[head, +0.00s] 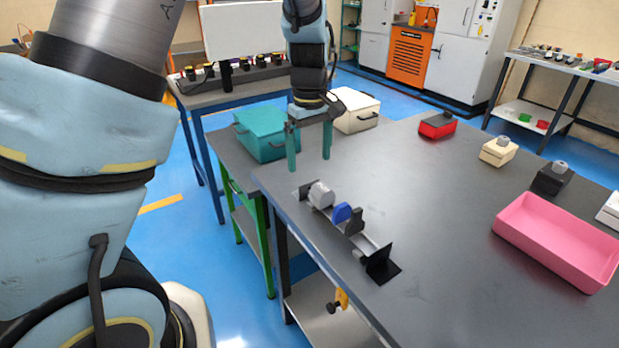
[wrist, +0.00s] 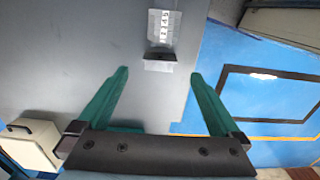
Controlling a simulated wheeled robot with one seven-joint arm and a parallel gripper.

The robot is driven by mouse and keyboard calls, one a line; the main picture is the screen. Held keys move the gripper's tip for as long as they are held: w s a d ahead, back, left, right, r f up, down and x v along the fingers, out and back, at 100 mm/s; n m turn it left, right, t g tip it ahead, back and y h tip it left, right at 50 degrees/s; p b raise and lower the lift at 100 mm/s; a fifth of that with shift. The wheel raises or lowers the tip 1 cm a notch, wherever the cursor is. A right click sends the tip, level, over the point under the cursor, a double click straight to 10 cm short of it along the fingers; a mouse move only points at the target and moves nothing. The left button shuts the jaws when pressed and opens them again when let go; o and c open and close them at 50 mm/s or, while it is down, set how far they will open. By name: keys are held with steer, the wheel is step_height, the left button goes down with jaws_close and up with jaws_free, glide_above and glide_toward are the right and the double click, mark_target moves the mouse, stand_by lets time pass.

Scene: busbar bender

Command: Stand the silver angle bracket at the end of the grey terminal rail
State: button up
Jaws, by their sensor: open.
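My gripper (head: 309,164) has two teal fingers, spread apart with nothing between them, above the table just behind the rail's far end. In the wrist view my gripper (wrist: 158,73) faces a small angle bracket (wrist: 158,66) with a light silver-grey foot and a dark-looking upright. That bracket (head: 307,188) seems to stand upright at the rail's far end, beside the grey terminal (head: 321,195); whether it touches is unclear. The terminal's printed top (wrist: 163,25) shows in the wrist view. The grey terminal rail (head: 367,244) also carries a blue terminal (head: 342,212) and a black piece (head: 355,221).
A black angle piece (head: 381,264) stands at the rail's near end. A pink tray (head: 555,245) is at the right. A teal case (head: 262,134) and white case (head: 355,110) lie beyond my gripper. The middle of the dark table (head: 430,200) is clear.

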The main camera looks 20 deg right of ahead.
steer(key=w+a+r+m, duration=0.1)
steer(key=w+a+r, duration=0.15)
steer(key=a, duration=1.25)
steer(key=s+a+m, duration=0.1)
steer(key=s+a, duration=0.2)
steer(key=a, duration=0.4)
steer(key=s+a+m+t, duration=0.1)
steer(key=s+a, duration=0.2)
steer(key=a, duration=0.5)
steer(key=shift+s+a+t, duration=0.15)
steer(key=shift+s+t, duration=0.1)
steer(key=shift+t, duration=0.05)
steer(key=shift+r, duration=0.1)
